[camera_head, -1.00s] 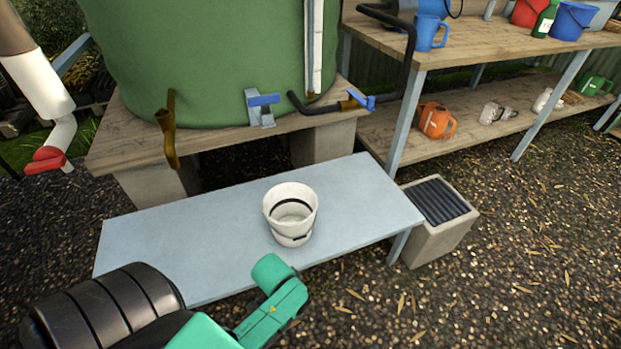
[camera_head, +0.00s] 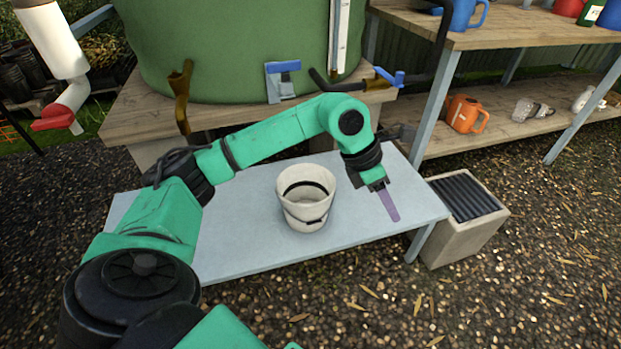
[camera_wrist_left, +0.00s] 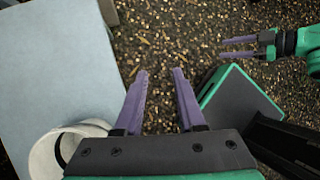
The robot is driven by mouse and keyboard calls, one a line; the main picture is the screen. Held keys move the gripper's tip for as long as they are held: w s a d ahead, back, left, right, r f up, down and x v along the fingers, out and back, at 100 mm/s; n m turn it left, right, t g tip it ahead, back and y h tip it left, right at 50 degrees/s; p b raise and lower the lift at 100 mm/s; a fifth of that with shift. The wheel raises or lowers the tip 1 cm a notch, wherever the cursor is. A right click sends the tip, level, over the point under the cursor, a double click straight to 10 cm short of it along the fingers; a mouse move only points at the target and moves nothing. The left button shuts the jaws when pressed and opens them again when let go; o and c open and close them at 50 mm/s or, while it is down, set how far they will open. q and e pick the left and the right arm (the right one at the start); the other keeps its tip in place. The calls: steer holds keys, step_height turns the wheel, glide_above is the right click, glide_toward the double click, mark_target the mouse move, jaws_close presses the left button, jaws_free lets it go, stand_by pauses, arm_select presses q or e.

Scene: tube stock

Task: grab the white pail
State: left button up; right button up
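The white pail (camera_head: 304,212) stands upright on the light grey-blue bench (camera_head: 245,240) in the head view. It has a dark band inside. My left gripper (camera_head: 392,206) is to the right of the pail, over the bench's right part, apart from it. In the left wrist view the purple fingers (camera_wrist_left: 160,72) are spread with nothing between them, and part of the pail (camera_wrist_left: 42,158) shows at the lower left, cut by my gripper. My right gripper (camera_wrist_left: 222,48) shows at the upper right of that view, fingers apart and empty.
A green tank (camera_head: 225,50) on a wooden stand is behind the bench, with taps hanging in front. A concrete block with a dark grate (camera_head: 465,198) stands at the bench's right end. A shelf with an orange can (camera_head: 465,113) is at right. Gravel lies in front.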

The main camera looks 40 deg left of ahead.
arm_select(q)
steer(key=s+a+n+g+y, duration=0.2)
steer(key=a+y, duration=0.5)
steer(key=a, duration=1)
steer(key=b, duration=0.4)
glide_above(314, 210)
step_height(314, 210, down, 8)
steer(key=shift+s+d+r, duration=0.1)
steer(key=shift+r, duration=0.1)
step_height(314, 210, down, 6)
steer(key=shift+b, duration=1.05)
steer(key=shift+r, duration=0.1)
arm_select(e)
steer(key=a+f+m+t+y, duration=0.1)
steer(key=a+f+t+y, duration=0.1)
steer(key=a+f+t, duration=0.3)
steer(key=shift+a+f+y, duration=0.35)
steer(key=shift+a+y, duration=0.05)
steer(key=shift+a, duration=0.35)
arm_select(q)
jaws_close()
